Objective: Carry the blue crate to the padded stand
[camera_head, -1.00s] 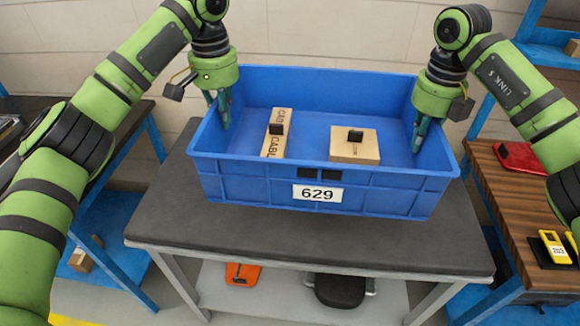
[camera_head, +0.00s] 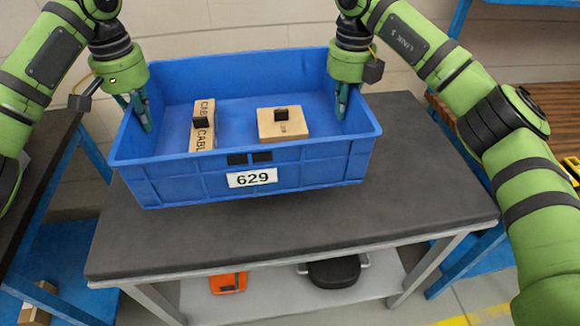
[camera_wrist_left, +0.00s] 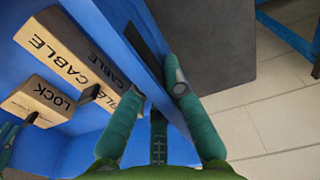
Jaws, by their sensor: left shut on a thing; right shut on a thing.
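The blue crate (camera_head: 310,172), labelled 629, is over the left part of a grey stand with a dark, padded-looking top (camera_head: 400,215). A dark shadow lies under the crate; I cannot tell whether its bottom touches the top. My left gripper (camera_head: 139,110) is shut on the crate's left wall. In the left wrist view its fingers (camera_wrist_left: 152,100) straddle the blue wall (camera_wrist_left: 115,45). My right gripper (camera_head: 343,100) is shut on the right wall. Inside the crate lie a long CABLE box (camera_head: 203,128) and a shorter box (camera_head: 284,124), marked LOCK in the wrist view (camera_wrist_left: 38,100).
An orange item (camera_head: 228,282) and a black item (camera_head: 334,273) lie on the stand's lower shelf. A blue-legged table is at the left, and a wooden-topped one (camera_head: 440,108) at the right. The stand's top is bare right of and in front of the crate.

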